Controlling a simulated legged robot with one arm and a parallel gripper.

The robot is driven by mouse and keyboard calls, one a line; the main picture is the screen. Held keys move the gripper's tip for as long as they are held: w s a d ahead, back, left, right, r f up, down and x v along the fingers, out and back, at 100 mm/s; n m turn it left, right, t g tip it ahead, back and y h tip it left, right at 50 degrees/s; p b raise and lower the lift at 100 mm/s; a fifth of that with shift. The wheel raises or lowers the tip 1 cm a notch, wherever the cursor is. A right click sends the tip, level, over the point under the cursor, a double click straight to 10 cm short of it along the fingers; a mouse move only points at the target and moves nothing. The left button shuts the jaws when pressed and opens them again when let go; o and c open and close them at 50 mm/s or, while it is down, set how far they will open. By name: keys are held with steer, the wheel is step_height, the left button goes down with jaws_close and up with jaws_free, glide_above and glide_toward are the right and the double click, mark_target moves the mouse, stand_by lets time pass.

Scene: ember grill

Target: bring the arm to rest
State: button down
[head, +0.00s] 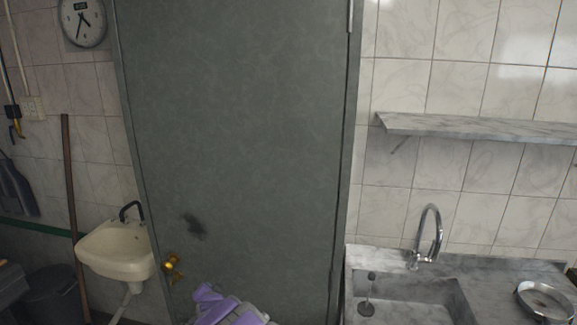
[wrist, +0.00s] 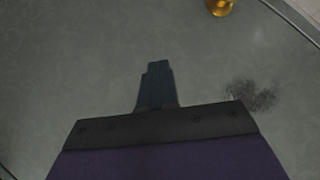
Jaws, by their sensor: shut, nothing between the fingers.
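My gripper (wrist: 157,68) shows in the wrist view as a dark, narrow pair of fingers, closed together with nothing between them. Behind the fingers, the grey-green door (wrist: 80,60) fills most of that view. In the head view only a purple and grey part of my arm shows at the bottom, in front of the lower part of the door (head: 235,130). The fingertips cannot be made out there.
A brass knob (head: 171,267) sits at the door's lower left; it also shows in the wrist view (wrist: 220,6). A cream washbasin (head: 115,250) is at left. A marble sink counter (head: 480,272) with a metal dish (head: 546,300) stands at right, under a shelf (head: 480,127).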

steer(key=s+d+r+n+g+h, duration=0.15)
steer(key=d+r, duration=0.25)
steer(key=d, duration=0.4)
steer(key=s+d+r+g+h, duration=0.1)
steer(key=s+d+r, duration=0.15)
steer(key=d, duration=0.55)
steer(key=s+d+r+g+h+b, duration=0.1)
steer(key=s+d+r+g+h, duration=0.3)
steer(key=s+d, duration=0.65)
steer(key=s+d+r+n+g, duration=0.1)
steer(key=s+d, duration=0.3)
steer(key=s, duration=0.9)
steer(key=s+d+r+n+g+y+b, duration=0.1)
steer(key=s+d+g, duration=0.3)
steer(key=s, duration=1)
steer(key=s+d+r+n+g, duration=0.1)
steer(key=s+d, duration=0.4)
steer(key=s, duration=0.9)
steer(key=shift+d+r+n+g+b, duration=0.15)
steer(key=shift+d+n+g+b, duration=0.2)
steer(key=shift+n+g, duration=0.35)
steer(key=shift+w+y, duration=0.1)
steer(key=shift+y, duration=0.15)
